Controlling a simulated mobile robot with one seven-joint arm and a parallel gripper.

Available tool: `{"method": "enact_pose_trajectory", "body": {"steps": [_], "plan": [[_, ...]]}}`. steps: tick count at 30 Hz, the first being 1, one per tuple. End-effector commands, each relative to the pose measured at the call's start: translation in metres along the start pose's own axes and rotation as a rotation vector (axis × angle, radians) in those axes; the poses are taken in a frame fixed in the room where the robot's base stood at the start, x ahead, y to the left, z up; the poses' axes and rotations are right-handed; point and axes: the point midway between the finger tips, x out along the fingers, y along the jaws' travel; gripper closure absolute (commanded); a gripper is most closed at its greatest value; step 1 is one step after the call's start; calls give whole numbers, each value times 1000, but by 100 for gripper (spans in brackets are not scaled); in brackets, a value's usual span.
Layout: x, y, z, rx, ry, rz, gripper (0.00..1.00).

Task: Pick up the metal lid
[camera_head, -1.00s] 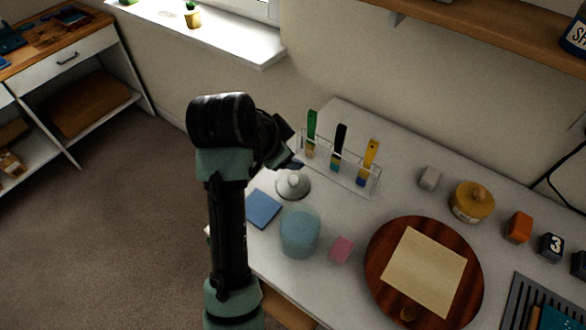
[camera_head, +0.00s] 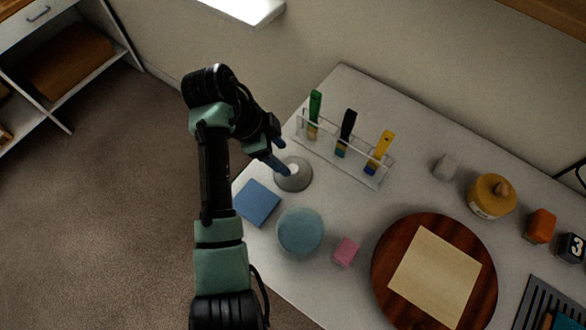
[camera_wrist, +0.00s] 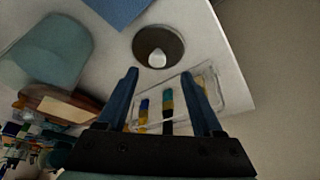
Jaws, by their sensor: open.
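The metal lid (camera_head: 297,183) is a round grey disc with a pale knob. It lies on the white table near the left edge, between the test-tube rack and a blue square. It also shows in the wrist view (camera_wrist: 174,46) at the top middle, beyond the fingertips. My gripper (camera_head: 281,157) is open, with its blue fingers at the lid's upper left side in the head view. In the wrist view my gripper (camera_wrist: 159,74) has nothing between its fingertips. I cannot tell how high above the lid they are.
A clear rack (camera_head: 349,162) with several coloured strips stands close behind the lid. A blue square (camera_head: 257,203), a teal cylinder (camera_head: 300,231) and a pink block (camera_head: 346,251) are in front. A round wooden board (camera_head: 387,287) lies to the right.

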Motion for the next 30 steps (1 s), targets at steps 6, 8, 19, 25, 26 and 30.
{"method": "enact_pose_trajectory", "body": {"steps": [6,8,19,25,26,30], "plan": [[17,3,0,-1,-1,4,32],[26,5,0,-3,0,5,32],[58,4,2,0,-1,0,32],[57,4,1,0,-1,0,47],[57,4,2,0,-1,0,52],[57,4,2,0,-1,0,77]]}}
